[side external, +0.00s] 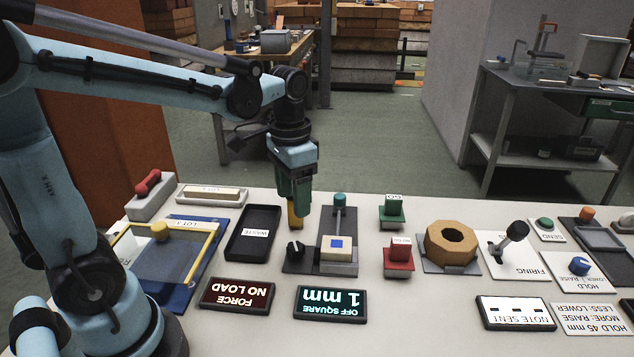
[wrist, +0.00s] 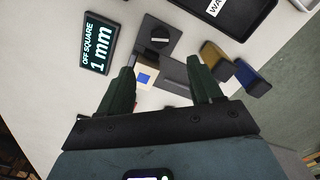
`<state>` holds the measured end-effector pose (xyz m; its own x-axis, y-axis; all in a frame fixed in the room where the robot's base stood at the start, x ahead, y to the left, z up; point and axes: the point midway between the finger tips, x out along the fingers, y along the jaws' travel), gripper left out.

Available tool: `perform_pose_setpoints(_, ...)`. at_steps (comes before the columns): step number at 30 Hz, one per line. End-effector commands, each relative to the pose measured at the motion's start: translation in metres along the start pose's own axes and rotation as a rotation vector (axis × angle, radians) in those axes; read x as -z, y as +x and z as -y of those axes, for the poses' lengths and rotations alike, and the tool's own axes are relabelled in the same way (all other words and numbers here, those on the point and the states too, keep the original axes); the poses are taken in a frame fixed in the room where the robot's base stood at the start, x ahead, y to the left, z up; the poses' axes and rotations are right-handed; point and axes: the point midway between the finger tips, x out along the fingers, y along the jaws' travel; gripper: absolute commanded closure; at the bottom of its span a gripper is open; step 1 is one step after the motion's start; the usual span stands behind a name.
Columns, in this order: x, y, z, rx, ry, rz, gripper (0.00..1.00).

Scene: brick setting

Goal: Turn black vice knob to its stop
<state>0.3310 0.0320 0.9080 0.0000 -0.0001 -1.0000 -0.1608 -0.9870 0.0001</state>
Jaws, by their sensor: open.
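The black vice knob (side external: 295,249) is round with a white pointer line and sits on a dark grey plate. In the wrist view the knob (wrist: 159,40) lies beyond my fingertips, its line running roughly across the picture. Beside it is the vice with a pale block bearing a blue square (side external: 337,245), which also shows between my fingers in the wrist view (wrist: 145,78). My gripper (side external: 296,208), with green fingers, is open and empty. It hangs above the plate's far side, behind the knob, apart from it.
A yellow block (side external: 294,217) stands close by my fingers; a blue block (wrist: 253,78) is beside it in the wrist view. A black waste tray (side external: 254,233) is left of the knob. An OFF SQUARE display reading 1 mm (side external: 331,303) lies in front.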

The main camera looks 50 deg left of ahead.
Motion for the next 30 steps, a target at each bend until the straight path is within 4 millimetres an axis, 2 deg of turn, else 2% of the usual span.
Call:
perform_pose_setpoints(5, 0.0, 0.016, 0.0, 0.0, 0.001, 0.0, 0.35)
perform_pose_setpoints(21, 0.0, 0.089, 0.0, 0.0, -0.002, 0.0, 0.35)
perform_pose_setpoints(30, 0.0, 0.115, 0.0, 0.0, -0.002, 0.0, 0.35)
